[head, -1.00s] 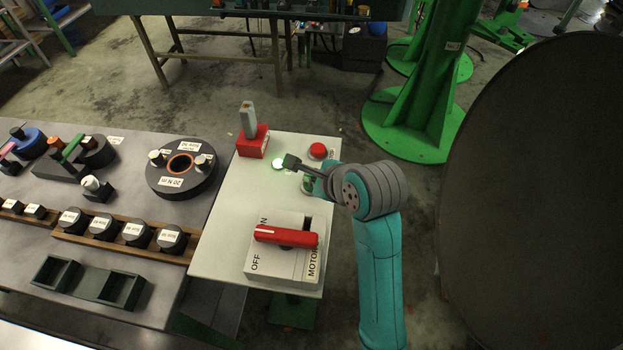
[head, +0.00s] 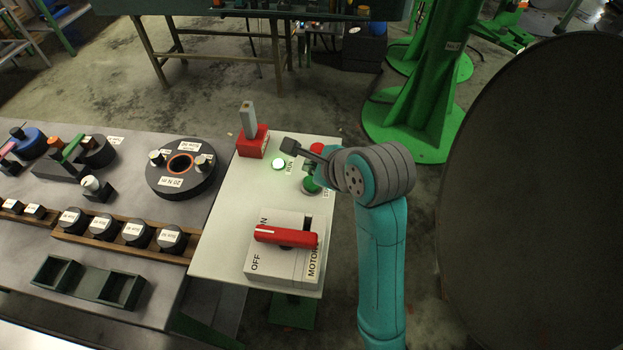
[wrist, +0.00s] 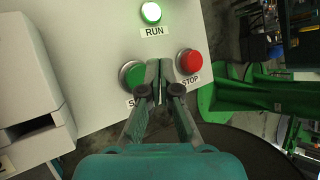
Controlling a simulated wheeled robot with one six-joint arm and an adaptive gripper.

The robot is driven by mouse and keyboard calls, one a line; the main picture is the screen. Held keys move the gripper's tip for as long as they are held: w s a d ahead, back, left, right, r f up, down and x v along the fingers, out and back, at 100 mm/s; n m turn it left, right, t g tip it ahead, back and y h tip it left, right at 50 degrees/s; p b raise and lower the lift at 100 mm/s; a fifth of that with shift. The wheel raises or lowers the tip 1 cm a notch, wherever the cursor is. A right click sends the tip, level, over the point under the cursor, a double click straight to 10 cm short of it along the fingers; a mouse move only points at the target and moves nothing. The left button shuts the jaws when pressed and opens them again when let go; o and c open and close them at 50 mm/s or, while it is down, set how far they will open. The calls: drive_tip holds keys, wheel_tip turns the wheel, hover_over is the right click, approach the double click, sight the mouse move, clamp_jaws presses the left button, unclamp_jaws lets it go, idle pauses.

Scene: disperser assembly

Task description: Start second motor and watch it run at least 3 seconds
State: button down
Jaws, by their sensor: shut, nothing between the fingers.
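The white control panel (head: 230,215) carries a lit green RUN lamp (head: 278,164), which also glows in the wrist view (wrist: 151,13). The green start button (wrist: 134,75) is partly behind my fingers in the wrist view; it also shows in the head view (head: 310,186). The red STOP button (wrist: 190,62) is just right of my fingertips; in the head view my gripper partly covers it. A red rotary switch handle (head: 285,236) lies crosswise on a grey box marked OFF and MOTOR. My gripper (wrist: 165,68) is shut and empty, above the panel between the two buttons.
A red block with a grey upright lever (head: 250,135) stands at the panel's back left. The bench on the left holds a black ring (head: 168,182), several labelled weights and a dark green tray (head: 88,280). A green column (head: 425,90) stands behind; a large dark disc (head: 540,190) is at right.

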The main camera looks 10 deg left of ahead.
drive_tip(key=shift+r, duration=1.6)
